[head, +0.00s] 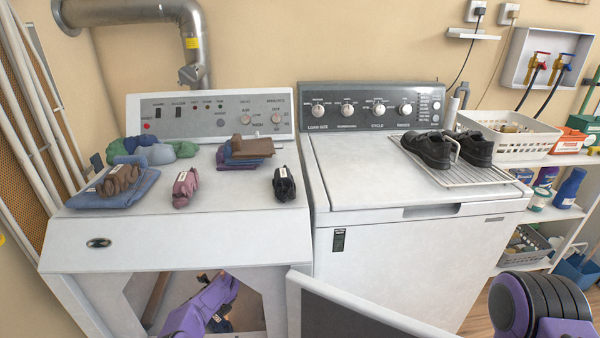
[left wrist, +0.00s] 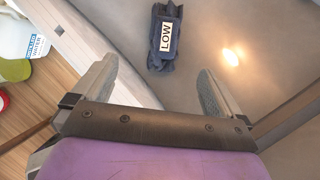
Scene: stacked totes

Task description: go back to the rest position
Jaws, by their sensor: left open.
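In the head view my purple left arm (head: 205,302) reaches low in front of the left machine (head: 95,225), by its opening. The left gripper's fingertips are hard to make out there. In the left wrist view my left gripper (left wrist: 156,82) is open, with nothing between its fingers. A dark blue cloth bundle (left wrist: 157,58) with a "LOW" label lies on a grey surface just beyond the fingertips, apart from them. My right gripper is out of view; a purple and black part of my own body shows at the lower right.
Folded clothes and rolled bundles, including a black one (head: 284,184), lie on the left machine. An open door panel (head: 300,300) juts out at bottom centre. Black shoes (head: 428,150) sit on a rack on the washer (head: 400,265). A water jug (left wrist: 38,42) stands on the wooden floor.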

